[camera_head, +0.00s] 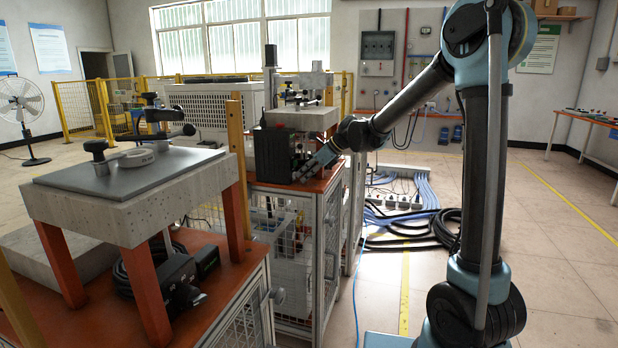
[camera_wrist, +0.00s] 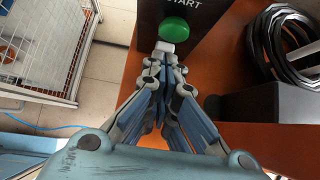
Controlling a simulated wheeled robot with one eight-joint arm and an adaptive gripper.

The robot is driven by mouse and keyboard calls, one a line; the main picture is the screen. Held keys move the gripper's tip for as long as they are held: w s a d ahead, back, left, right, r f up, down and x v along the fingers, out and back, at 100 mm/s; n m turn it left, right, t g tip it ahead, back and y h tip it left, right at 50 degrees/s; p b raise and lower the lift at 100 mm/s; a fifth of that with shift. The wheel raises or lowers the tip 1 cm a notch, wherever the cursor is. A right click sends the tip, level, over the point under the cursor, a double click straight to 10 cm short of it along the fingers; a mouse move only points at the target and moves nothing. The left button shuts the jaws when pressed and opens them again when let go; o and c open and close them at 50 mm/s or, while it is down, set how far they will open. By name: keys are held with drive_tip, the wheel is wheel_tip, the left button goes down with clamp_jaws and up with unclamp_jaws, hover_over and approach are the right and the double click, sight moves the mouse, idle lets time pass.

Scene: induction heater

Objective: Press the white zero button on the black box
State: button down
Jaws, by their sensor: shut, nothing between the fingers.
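The black box (camera_head: 273,152) stands on the orange-topped bench in the head view. In the wrist view the black box (camera_wrist: 207,18) is at the top, with a round green button (camera_wrist: 175,30) and white lettering reading "START". My gripper (camera_wrist: 165,55) is shut and empty, its fingertips just below the green button in the picture. In the head view my gripper (camera_head: 303,173) is at the box's right side.
The orange bench top (camera_head: 318,184) carries a clamp stand (camera_head: 300,115) behind the box. A coiled black cable (camera_wrist: 285,45) and a dark block (camera_wrist: 268,103) lie right of my gripper in the wrist view. A grey-topped table (camera_head: 130,190) stands nearer on the left.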

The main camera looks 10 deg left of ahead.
drive_tip(key=shift+a, duration=0.45)
drive_tip(key=shift+d, duration=0.55)
drive_tip(key=d, duration=0.4)
drive_tip(key=shift+r, duration=0.35)
drive_tip(key=v, duration=0.9)
drive_tip(key=shift+s+f, duration=0.1)
drive_tip(key=shift+s, duration=0.05)
